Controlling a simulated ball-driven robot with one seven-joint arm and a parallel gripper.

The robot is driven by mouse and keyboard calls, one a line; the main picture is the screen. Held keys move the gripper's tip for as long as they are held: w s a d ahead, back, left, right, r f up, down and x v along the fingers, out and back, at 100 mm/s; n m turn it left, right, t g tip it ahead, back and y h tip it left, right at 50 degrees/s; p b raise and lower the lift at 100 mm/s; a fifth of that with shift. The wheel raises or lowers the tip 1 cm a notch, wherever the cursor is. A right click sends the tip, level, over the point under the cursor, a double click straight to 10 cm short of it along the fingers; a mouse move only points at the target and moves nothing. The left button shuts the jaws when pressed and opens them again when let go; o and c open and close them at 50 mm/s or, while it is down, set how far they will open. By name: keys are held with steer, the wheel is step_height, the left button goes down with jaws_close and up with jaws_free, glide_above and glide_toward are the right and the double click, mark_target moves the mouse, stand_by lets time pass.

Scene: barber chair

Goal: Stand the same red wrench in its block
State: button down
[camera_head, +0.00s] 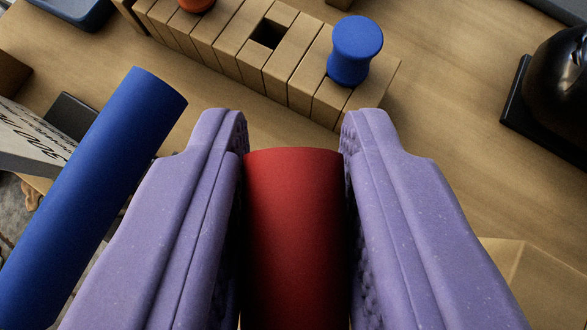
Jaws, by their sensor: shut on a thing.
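My gripper (294,140) has purple padded fingers and is shut on a red cylindrical handle, the red wrench (295,220). Only the red handle shows between the fingers; the rest of the wrench is out of view. The wooden block (230,42) lies beyond the fingertips, at the top of the view, made of several pale wood pieces with a dark square opening (268,34). A blue-handled tool (355,50) stands in the block's right part. An orange-red handle (196,4) is at its left part, cut by the top edge. The red handle appears apart from the block.
A blue cylinder (100,190) slants along the left, close to the left finger. A grey piece with lettering (30,140) lies behind it. A glossy black object (562,85) stands at the right edge on a dark base. Bare wooden surface (450,140) lies between block and black object.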

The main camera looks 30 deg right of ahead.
steer(key=shift+f+b, duration=0.95)
steer(key=shift+f, duration=0.4)
steer(key=c, duration=0.8)
jaws_free()
steer(key=shift+s, duration=0.1)
